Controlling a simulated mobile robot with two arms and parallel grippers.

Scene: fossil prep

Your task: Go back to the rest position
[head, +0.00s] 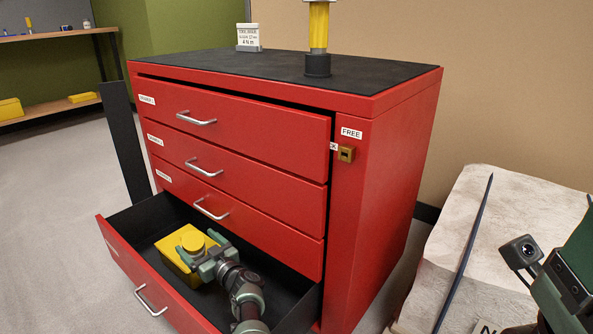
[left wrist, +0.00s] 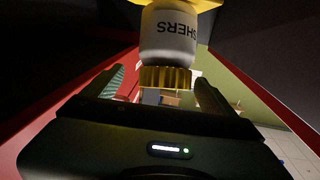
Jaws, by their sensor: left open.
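My left gripper (head: 203,248) reaches into the open bottom drawer (head: 287,303) of a red cabinet. Its jaws are open. In the left wrist view, a white container (left wrist: 168,38) with a ribbed yellow cap (left wrist: 165,78) and lettering ending in "SHERS" shows upside down, at the far end of the open fingers. I cannot tell whether the fingers touch it. My right gripper's jaws do not show; green parts of mine are at the right edge of the head view.
The red cabinet (head: 385,190) has several drawers, the upper ones shut. A yellow-handled tool (head: 318,30) and a small white labelled box (head: 248,37) stand on its black top. A pale rock-like block (head: 500,215) lies at the right. Grey floor (head: 60,230) is clear at left.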

